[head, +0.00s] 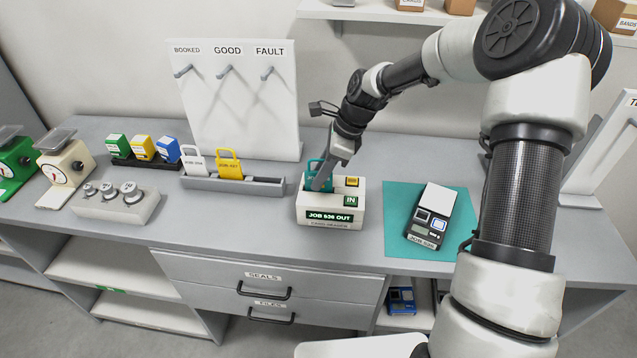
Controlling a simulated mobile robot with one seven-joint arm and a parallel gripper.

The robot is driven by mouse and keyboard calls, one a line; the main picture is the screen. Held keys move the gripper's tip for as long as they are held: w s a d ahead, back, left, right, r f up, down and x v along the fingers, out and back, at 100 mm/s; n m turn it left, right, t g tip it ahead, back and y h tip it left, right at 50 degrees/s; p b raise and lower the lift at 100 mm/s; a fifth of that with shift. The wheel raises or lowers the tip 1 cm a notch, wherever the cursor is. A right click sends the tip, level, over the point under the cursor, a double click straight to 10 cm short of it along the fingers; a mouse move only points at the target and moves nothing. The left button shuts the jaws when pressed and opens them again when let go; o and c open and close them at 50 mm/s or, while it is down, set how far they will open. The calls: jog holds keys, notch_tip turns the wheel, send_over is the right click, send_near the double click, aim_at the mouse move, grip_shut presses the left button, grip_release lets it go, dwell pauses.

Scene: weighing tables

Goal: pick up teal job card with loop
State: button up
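The fingers overlap the card in this view. I cannot tell whether they are closed on it. The lower part of the card is hidden by the box.
A grey rack (231,187) to the left holds a white card (194,164) and a yellow card (229,168). A small scale (430,222) sits on a teal mat (396,235) to the right. A pegboard with "BOOKED", "GOOD" and "FAULT" hooks (235,110) stands behind.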

jog(key=shift+a+f, duration=0.25)
jog(key=shift+f, duration=0.3)
grip_shut()
